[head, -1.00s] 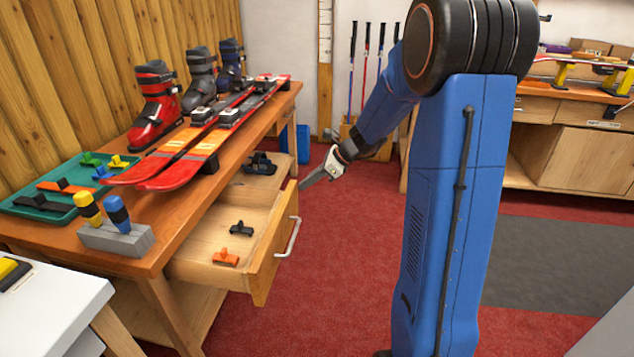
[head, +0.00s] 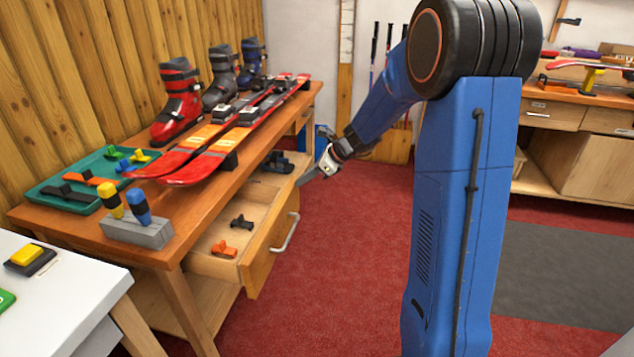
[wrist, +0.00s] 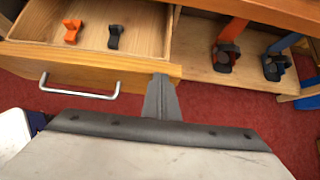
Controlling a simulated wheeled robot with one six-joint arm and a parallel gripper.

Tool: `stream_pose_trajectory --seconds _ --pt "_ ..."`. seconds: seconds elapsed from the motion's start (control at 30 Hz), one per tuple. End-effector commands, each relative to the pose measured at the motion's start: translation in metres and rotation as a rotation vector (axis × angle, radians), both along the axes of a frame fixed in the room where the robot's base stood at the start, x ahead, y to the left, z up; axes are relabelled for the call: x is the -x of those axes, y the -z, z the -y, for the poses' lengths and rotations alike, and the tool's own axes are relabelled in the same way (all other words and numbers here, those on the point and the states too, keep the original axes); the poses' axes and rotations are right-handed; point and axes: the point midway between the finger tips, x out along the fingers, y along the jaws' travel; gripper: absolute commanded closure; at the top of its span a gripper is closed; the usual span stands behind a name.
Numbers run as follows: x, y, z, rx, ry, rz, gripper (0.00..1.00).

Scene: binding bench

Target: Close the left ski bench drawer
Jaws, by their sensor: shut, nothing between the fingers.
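The left ski bench drawer (head: 258,262) stands pulled out under the wooden bench (head: 168,238), with its metal bar handle (head: 287,233) on the front. It also shows in the wrist view (wrist: 130,68). A small orange part (head: 223,249) and a small black part (head: 242,221) lie inside it. My gripper (head: 308,178) is at the far end of the drawer front in the head view. In the wrist view its shut, empty fingers (wrist: 161,92) overlap the right end of the drawer front. I cannot tell whether they touch it.
Skis (head: 215,140), boots (head: 180,100) and a green tray (head: 85,180) are on the bench top. Dark pieces (head: 278,162) sit on the shelf beyond the drawer. A white table (head: 60,300) stands at the near left. Red floor is clear before the drawer.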

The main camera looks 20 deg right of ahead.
Motion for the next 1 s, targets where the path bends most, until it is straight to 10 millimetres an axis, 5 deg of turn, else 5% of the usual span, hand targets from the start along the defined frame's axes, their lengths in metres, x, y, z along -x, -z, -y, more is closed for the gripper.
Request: stream_pose_trajectory --seconds 0.2,0.5,1.0 --pt "-0.030 0.001 -0.044 0.000 -0.005 -0.001 1.00" --pt "-0.060 0.001 -0.083 0.000 -0.002 -0.001 1.00" --pt "-0.070 0.000 -0.096 0.000 0.000 0.000 1.00"
